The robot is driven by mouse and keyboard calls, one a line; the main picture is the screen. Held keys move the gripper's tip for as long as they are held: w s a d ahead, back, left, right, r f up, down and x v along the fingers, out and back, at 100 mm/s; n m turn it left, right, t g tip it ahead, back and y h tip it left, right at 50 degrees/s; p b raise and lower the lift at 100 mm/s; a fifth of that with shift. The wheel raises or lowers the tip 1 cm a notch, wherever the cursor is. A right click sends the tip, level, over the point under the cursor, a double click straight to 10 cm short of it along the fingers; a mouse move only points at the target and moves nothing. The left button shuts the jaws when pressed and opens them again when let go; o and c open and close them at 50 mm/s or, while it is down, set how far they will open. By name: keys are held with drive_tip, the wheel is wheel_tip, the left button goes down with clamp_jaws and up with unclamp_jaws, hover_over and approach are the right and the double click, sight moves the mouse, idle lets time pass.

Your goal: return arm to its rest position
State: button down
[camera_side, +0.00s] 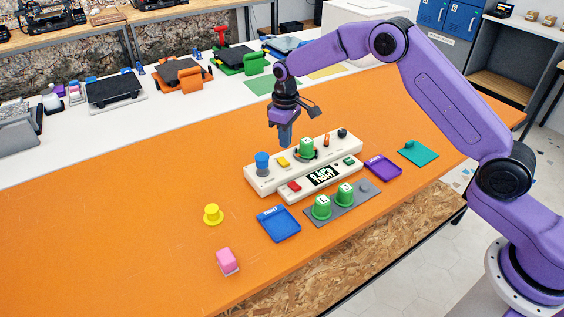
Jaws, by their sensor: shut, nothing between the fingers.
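My gripper (285,135) hangs from my purple arm, fingers pointing down, above the back left part of a white control panel (256,188). Its fingers are together with nothing seen between them. The panel carries a blue knob (262,163), a green knob (306,147), coloured buttons and a small black display (321,176). The gripper appears apart from the knobs. How high it is above the panel is hard to tell from this one view.
Around the panel lie a blue tray (279,224), a purple tray (383,167), a teal plate (418,153) and a grey plate (350,209) with green knobs. A yellow knob (213,215) and pink block (227,261) stand at left. The orange table (110,230) is otherwise largely clear.

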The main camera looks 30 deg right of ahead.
drive_tip(key=shift+r, duration=0.4)
drive_tip(key=s+a+r+n, duration=0.2)
drive_tip(key=s+r, duration=0.3)
drive_tip(key=s, duration=0.6)
drive_tip(key=s+a+r+n, duration=0.1)
drive_tip(key=s+a+r, duration=0.1)
drive_tip(key=s+r, duration=0.6)
drive_tip(key=s+d+n, duration=0.1)
drive_tip(key=s+d, duration=0.4)
drive_tip(key=s, duration=0.7)
drive_tip(key=s+d+f+n, duration=0.1)
drive_tip(key=s+d, duration=0.5)
drive_tip(key=s, duration=0.7)
drive_tip(key=shift+d+f+n, duration=0.2)
drive_tip(key=shift+f+n, duration=0.05)
drive_tip(key=shift+n, duration=0.55)
drive_tip(key=shift+w, duration=0.1)
